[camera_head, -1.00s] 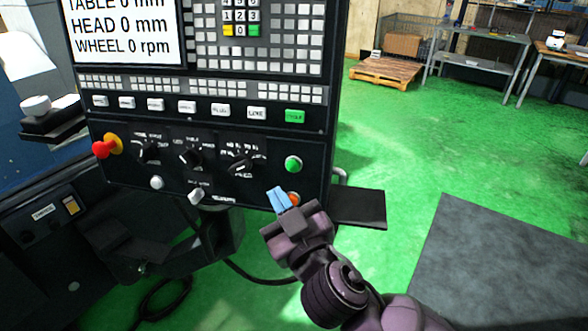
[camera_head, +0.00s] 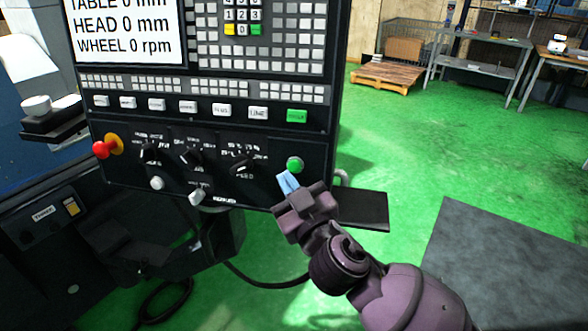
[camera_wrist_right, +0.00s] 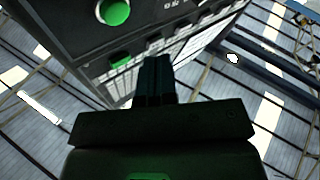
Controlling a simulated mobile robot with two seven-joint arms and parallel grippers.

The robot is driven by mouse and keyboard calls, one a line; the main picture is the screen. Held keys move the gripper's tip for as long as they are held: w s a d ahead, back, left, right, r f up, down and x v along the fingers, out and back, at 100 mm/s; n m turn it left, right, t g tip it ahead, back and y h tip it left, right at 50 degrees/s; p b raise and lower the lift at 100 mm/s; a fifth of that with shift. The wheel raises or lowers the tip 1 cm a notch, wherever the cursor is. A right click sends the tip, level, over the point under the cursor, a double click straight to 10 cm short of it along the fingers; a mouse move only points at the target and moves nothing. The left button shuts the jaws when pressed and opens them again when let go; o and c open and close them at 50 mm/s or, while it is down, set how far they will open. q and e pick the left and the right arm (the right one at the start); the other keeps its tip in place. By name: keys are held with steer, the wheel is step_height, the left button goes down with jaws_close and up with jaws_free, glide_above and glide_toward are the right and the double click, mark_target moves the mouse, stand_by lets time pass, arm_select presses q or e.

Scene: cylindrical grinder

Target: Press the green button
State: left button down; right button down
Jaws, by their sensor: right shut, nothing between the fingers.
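The round green button (camera_head: 294,164) with a pale rim sits at the lower right of the black control panel (camera_head: 130,185). My right gripper (camera_head: 287,181) is shut and empty, with its light blue fingertips just below and slightly left of the button. A small gap seems to show between them, but I cannot tell their depth apart. The orange button below is now hidden behind the gripper. My left gripper is not in view.
A red emergency knob (camera_head: 101,150) sits at the panel's left. Knobs, white switches and a rectangular green key (camera_head: 297,116) are also on the panel. A dark shelf (camera_head: 362,208) juts out at right.

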mark_target(295, 166)
steer(key=w, duration=0.2)
steer(key=w+b, duration=0.1)
steer(key=shift+w+d+f, duration=0.1)
steer(key=shift+d+f, duration=0.15)
steer(key=shift+d, duration=0.1)
stand_by(0.8)
stand_by(0.7)
steer(key=shift+w, duration=0.1)
stand_by(0.3)
steer(key=shift+w+d+f, duration=0.1)
steer(key=shift+w, duration=0.2)
